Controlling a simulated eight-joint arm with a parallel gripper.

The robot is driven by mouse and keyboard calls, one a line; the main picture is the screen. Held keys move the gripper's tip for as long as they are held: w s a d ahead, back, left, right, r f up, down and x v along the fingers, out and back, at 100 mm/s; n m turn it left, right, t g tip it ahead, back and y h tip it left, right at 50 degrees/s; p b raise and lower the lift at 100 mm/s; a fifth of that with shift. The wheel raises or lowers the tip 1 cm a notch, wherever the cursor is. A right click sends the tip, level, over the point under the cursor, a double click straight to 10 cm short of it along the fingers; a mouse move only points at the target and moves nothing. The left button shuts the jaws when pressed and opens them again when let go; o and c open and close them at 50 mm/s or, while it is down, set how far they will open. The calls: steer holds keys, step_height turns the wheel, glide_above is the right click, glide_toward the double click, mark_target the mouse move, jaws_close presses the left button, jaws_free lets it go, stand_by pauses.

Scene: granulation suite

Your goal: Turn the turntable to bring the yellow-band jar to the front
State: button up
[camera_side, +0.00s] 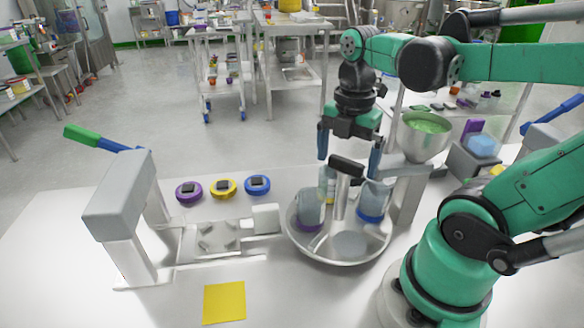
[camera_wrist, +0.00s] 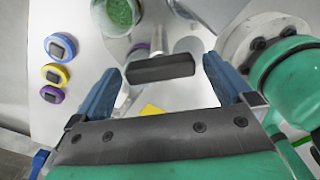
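The turntable (camera_side: 338,258) is a shallow silver dish with a central post topped by a black grip bar (camera_side: 346,167). The yellow-band jar (camera_side: 329,188) stands at the back, mostly hidden by the post and other jar. The purple-band jar (camera_side: 309,210) is at the left, the blue-band jar (camera_side: 371,203) at the right. An empty round spot (camera_side: 350,244) is at the front. My gripper (camera_side: 348,165) points down at the grip bar, fingers wide apart. In the wrist view the bar (camera_wrist: 160,67) lies between my open fingers (camera_wrist: 162,70), with gaps at both ends.
A hopper of green granules (camera_side: 426,124) stands right behind the turntable. Purple (camera_side: 189,191), yellow (camera_side: 223,188) and blue (camera_side: 257,185) discs lie at the left rear. A grey press with a green-and-blue lever (camera_side: 118,195) is at the left. A yellow square (camera_side: 224,302) lies in front.

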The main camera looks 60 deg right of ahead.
steer(key=shift+r, duration=2.8)
steer(key=shift+w+a+f+m, duration=0.15)
steer(key=shift+w+f+m, duration=0.15)
steer(key=shift+m, duration=0.2)
steer(key=w+a+f+m+t, duration=0.5)
steer(key=w+a+m+t, duration=0.1)
steer(key=m, duration=1)
steer(key=shift+w+a+m+t, duration=0.2)
steer(key=shift+a+m+t, duration=0.2)
steer(key=shift+a+t, duration=0.15)
steer(key=shift+f, duration=0.1)
